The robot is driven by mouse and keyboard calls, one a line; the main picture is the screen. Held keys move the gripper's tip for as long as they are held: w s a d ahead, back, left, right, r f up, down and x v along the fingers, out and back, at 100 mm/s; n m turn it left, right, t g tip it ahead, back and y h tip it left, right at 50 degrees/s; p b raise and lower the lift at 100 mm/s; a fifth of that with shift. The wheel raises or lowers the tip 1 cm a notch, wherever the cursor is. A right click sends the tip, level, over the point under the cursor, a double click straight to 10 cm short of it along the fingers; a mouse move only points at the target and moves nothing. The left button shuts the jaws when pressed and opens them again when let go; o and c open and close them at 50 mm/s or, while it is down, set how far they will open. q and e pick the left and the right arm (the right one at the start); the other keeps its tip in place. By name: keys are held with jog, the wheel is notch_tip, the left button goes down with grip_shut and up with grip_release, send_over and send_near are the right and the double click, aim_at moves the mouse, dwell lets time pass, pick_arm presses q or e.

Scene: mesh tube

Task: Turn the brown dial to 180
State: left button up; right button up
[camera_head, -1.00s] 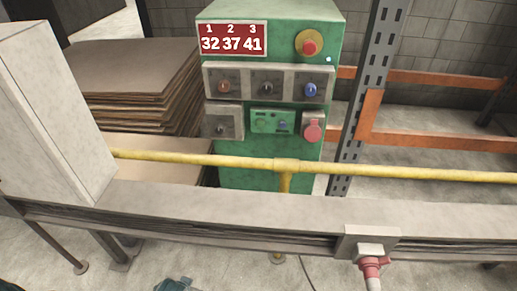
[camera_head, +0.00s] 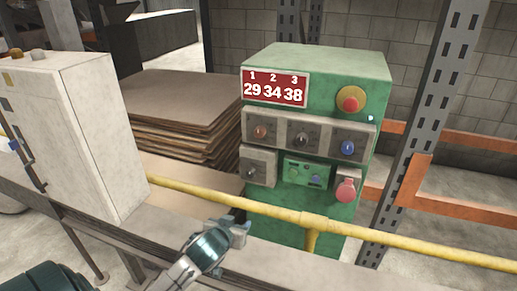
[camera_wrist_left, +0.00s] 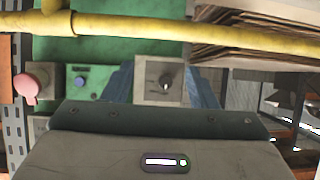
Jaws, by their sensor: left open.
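The brown dial (camera_head: 261,131) is the left one in the upper row of grey switch boxes on the green cabinet (camera_head: 320,62). Its pointer is too small to read. My left gripper (camera_head: 239,221) is in front of and below the cabinet, near the yellow pipe, and apart from the dial. It is open and empty. My right gripper is not in view.
The yellow pipe (camera_head: 400,240) runs across in front of the cabinet. A black dial (camera_head: 301,140), a blue dial (camera_head: 348,148), a red button (camera_head: 350,101) and a pink plug (camera_head: 346,190) are on the cabinet. A white box (camera_head: 95,140) stands at left.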

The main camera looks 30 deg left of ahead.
aim_at(258, 134)
pick_arm(q)
jog(key=w+a+r+t, duration=0.1)
jog(key=w+r+t, duration=0.15)
jog(key=r, duration=0.35)
jog(key=w+a+r+n+t, duration=0.1)
jog(key=w+r+t, duration=0.15)
jog(key=r, duration=0.35)
jog(key=w+a+r+t, duration=0.1)
jog(key=w+r, duration=0.3)
jog(key=r, duration=0.2)
jog(key=shift+n, duration=0.3)
jog(key=w+p, duration=0.1)
jog(key=w, duration=0.2)
jog(key=w+a, duration=0.1)
jog(key=w, duration=0.2)
jog(key=w+a+p, duration=0.1)
jog(key=w, duration=0.1)
jog(key=shift+w+r+p, duration=0.25)
jog(key=shift+w+p, duration=0.1)
jog(key=shift+w, duration=0.05)
jog(key=shift+w+a+f, duration=0.1)
jog(key=shift+w+f, duration=0.05)
jog(key=shift+w, duration=0.5)
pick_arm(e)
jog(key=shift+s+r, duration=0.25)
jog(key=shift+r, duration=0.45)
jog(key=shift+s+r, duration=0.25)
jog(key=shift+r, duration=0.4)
